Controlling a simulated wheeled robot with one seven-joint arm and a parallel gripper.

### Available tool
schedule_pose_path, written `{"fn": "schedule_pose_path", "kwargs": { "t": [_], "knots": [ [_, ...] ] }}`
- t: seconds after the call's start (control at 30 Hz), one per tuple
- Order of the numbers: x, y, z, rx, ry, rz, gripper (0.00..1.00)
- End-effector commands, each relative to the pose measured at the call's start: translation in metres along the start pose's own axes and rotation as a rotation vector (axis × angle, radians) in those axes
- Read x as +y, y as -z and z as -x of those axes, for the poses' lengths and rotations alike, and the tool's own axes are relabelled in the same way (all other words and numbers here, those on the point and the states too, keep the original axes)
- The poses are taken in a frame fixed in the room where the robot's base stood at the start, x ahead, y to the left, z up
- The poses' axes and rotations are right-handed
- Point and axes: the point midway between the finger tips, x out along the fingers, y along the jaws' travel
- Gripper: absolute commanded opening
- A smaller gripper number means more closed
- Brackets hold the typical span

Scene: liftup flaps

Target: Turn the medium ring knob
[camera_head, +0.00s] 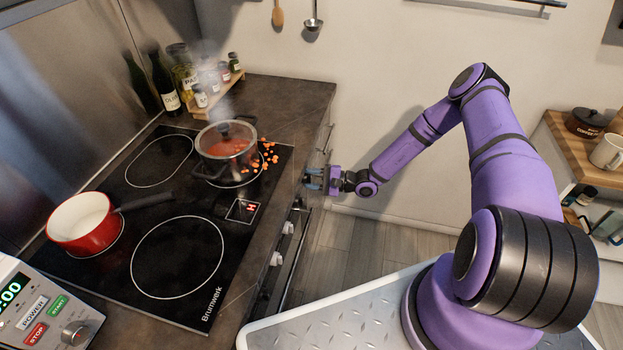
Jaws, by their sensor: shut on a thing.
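The black cooktop (120,265) has several rings marked in white. White knobs stick out from the front panel below the counter edge, one nearer me (277,259) and one a little farther along (288,228). Neither carries a label that I can read. My gripper (313,179) is farther along the same front, close against the panel beside the steaming pot. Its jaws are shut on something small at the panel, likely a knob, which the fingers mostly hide. I cannot tell which ring that knob belongs to.
A steaming pot (226,149) of red food sits on the far right ring, with orange pieces spilled beside it. A red saucepan (83,224) stands at the left. Bottles (165,85) line the back wall. Open floor (350,245) lies right of the stove front.

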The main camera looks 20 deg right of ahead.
Motion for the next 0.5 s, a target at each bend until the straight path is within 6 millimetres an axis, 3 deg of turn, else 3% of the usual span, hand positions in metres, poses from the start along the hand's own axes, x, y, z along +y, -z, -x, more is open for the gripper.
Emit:
{"fn": "schedule_pose_path", "kwargs": {
  "t": [0.33,0.37,0.43,0.5],
  "knots": [
    [0.0006,0.0005,0.0009,0.001,-0.002,0.003,0.16],
    [0.0006,0.0005,0.0009,0.001,-0.002,0.003,0.44],
    [0.0005,0.0004,0.0008,0.001,-0.002,0.003,0.60],
    [0.0003,0.0003,0.0006,0.001,-0.001,0.002,0.64]
  ]
}}
